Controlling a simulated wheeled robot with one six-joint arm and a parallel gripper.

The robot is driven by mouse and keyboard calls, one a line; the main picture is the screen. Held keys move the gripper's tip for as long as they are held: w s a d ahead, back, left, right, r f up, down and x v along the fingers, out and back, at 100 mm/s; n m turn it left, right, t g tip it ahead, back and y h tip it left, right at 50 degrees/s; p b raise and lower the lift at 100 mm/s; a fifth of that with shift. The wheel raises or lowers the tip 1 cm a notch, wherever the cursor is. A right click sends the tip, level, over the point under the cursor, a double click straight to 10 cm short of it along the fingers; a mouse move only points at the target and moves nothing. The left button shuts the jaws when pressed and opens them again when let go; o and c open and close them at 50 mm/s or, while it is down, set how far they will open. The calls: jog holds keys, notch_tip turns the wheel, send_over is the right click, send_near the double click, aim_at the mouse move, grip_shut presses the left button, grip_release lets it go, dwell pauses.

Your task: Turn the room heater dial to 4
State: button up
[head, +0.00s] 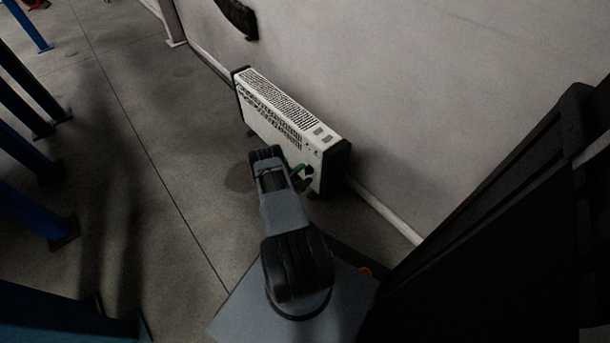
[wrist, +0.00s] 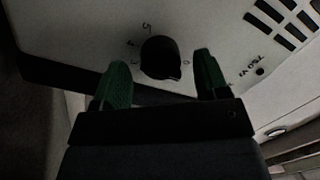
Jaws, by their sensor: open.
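The room heater (head: 262,122) is a long white box with black end caps, standing on the floor along the wall. In the wrist view its white panel (wrist: 90,35) carries a round black dial (wrist: 160,58). Digits stand around the dial; I make out what look like 5, 4 and 3 at its upper left and a 0 at its right. I cannot tell clearly where the dial points. My gripper (wrist: 160,62) is open, its two green fingers on either side of the dial with a gap to each. In the head view my gripper (head: 303,174) is at the heater's near end.
Slotted vents (wrist: 285,18) and a small dark hole lie right of the dial. A pale wall (head: 450,90) is behind the heater. A large dark structure (head: 480,240) stands at the right. Blue posts (head: 30,150) line the left. The floor between is clear.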

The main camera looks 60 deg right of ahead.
jog(key=shift+d, duration=0.3)
jog(key=c, duration=0.9)
